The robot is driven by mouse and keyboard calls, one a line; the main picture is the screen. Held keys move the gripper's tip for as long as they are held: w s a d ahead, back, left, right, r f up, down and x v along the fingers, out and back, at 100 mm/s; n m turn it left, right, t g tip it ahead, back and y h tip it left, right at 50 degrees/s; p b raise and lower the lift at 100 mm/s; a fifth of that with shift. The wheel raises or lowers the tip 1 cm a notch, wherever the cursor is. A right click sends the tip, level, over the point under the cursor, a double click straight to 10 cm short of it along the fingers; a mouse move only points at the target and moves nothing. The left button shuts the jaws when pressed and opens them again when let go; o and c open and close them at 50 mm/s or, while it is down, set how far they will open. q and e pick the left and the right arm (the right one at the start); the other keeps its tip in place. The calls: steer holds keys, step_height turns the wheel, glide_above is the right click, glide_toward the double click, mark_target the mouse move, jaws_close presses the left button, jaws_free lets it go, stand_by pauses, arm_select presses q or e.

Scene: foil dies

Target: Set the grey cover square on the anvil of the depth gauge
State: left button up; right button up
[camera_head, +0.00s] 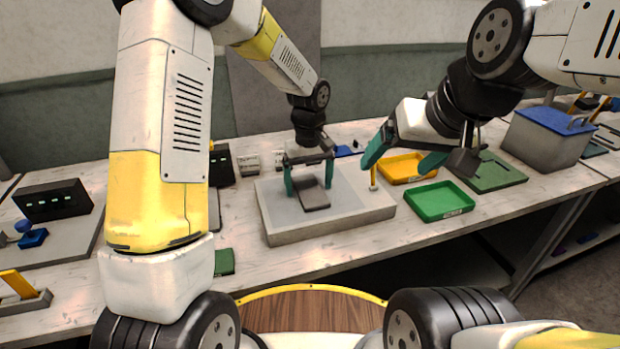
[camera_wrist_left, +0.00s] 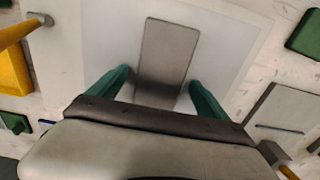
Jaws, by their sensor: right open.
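The grey cover (camera_head: 314,193) is a flat rectangular plate lying on the pale slab (camera_head: 290,237) in the middle of the bench. It also shows in the left wrist view (camera_wrist_left: 165,55), running lengthwise between the finger tips. My left gripper (camera_head: 309,180) is above the slab with its green fingers on either side of the cover. My right gripper (camera_head: 405,158) is open and empty, above the yellow tray. I cannot tell which part is the depth gauge's anvil.
A yellow tray (camera_head: 408,178) and a green tray (camera_head: 441,213) lie right of the slab. A grey box with a blue lid (camera_head: 548,121) is far right. A black unit with green lights (camera_head: 52,201) is left.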

arm_select(q)
steer(key=c, duration=1.4)
